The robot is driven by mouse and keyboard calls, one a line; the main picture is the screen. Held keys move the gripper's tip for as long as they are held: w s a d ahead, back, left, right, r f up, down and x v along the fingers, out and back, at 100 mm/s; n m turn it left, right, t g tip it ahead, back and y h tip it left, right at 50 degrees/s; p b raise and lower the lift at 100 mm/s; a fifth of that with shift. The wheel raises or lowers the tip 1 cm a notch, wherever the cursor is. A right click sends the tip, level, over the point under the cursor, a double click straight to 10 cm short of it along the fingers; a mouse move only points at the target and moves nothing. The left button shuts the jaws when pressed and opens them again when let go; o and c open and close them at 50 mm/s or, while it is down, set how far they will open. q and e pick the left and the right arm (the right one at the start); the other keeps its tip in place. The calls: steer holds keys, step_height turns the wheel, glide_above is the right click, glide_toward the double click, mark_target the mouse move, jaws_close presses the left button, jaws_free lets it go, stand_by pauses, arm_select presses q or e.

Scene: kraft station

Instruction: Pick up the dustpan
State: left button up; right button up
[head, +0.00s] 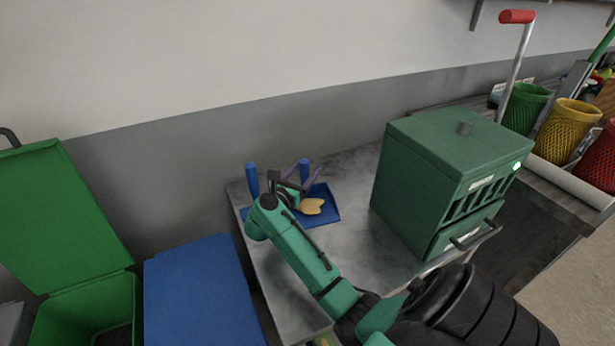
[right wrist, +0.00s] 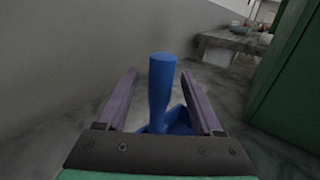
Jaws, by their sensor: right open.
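The blue dustpan (head: 331,211) lies on the grey metal table, with a tan flat piece (head: 312,206) on it. My right gripper (head: 300,177) is open at the dustpan. In the right wrist view, a blue handle (right wrist: 162,85) stands upright between the two purple fingers, with gaps on both sides, and part of the blue pan (right wrist: 180,120) shows below it. My left gripper is not in view.
A green box with slots (head: 440,165) stands right of the dustpan on the metal table (head: 353,170). A blue-lidded bin (head: 200,290) and an open green bin (head: 70,220) stand at left. Mesh baskets (head: 565,130) stand at far right. A grey wall is behind.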

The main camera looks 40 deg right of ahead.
steer(key=shift+w+d+f, duration=0.3)
steer(key=shift+d+f, duration=0.05)
steer(key=shift+d, duration=0.05)
steer(key=shift+s+a+r, duration=0.25)
steer(key=shift+a+r, duration=0.1)
steer(key=shift+a, duration=0.05)
steer(key=c, duration=0.4)
steer(key=shift+s+a+r, duration=0.15)
steer(key=shift+s+a, duration=0.05)
steer(key=c, duration=0.5)
jaws_close()
steer(key=shift+w+d+f, duration=0.15)
steer(key=shift+d+f, duration=0.05)
steer(key=shift+a+f, duration=0.1)
steer(key=shift+f, duration=0.05)
